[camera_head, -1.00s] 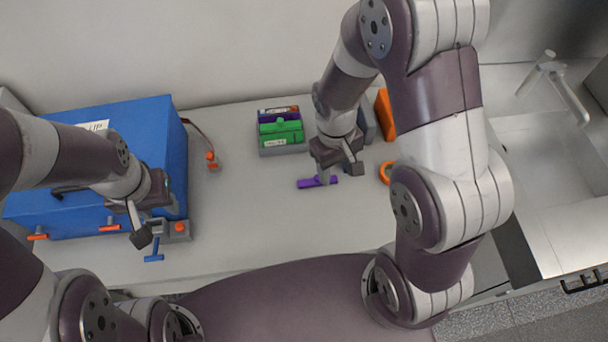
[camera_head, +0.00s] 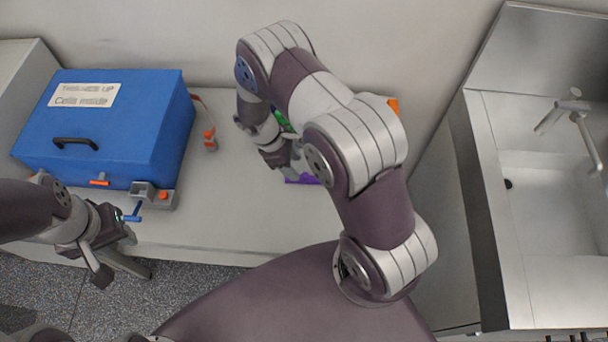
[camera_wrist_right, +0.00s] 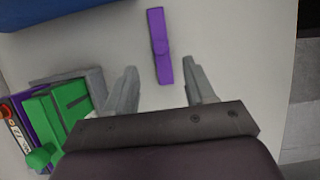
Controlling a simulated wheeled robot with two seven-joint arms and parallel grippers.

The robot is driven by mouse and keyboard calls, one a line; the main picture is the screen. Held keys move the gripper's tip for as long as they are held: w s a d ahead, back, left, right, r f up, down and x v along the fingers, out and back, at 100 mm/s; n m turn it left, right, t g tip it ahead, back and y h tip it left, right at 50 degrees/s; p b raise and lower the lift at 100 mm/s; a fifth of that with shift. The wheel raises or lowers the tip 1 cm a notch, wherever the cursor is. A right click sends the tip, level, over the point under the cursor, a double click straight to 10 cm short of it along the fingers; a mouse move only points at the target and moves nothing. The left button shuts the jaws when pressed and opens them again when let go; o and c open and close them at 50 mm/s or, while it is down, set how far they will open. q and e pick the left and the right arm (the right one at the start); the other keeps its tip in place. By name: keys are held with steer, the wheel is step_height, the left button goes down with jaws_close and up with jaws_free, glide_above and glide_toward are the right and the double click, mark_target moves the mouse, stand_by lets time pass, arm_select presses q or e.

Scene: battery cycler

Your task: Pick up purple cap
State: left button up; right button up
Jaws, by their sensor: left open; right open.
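The purple cap (camera_wrist_right: 159,45) is a slim bar lying flat on the light grey table. In the right wrist view it lies just beyond my right gripper (camera_wrist_right: 161,80), in line with the gap between the fingers. That gripper is open, with nothing between its fingertips. In the head view my right arm partly hides the purple cap (camera_head: 300,178). My left gripper (camera_head: 103,278) is open and empty, in front of the table near the blue box.
A blue box (camera_head: 110,120) with a black handle stands on the table at left. A grey holder with green and purple blocks (camera_wrist_right: 60,110) is left of my right gripper. An orange object (camera_head: 392,104) is behind my right arm. A sink (camera_head: 550,200) is at right.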

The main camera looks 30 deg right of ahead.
mark_target(304, 174)
steer(key=x, duration=0.1)
steer(key=p+x, duration=0.1)
steer(key=x, duration=0.3)
steer(key=shift+s+d+r+p, duration=0.15)
steer(key=shift+s+d+p, duration=0.1)
steer(key=shift+s+p, duration=0.15)
steer(key=shift+d+f, duration=0.2)
steer(key=shift+f, duration=0.25)
jaws_close()
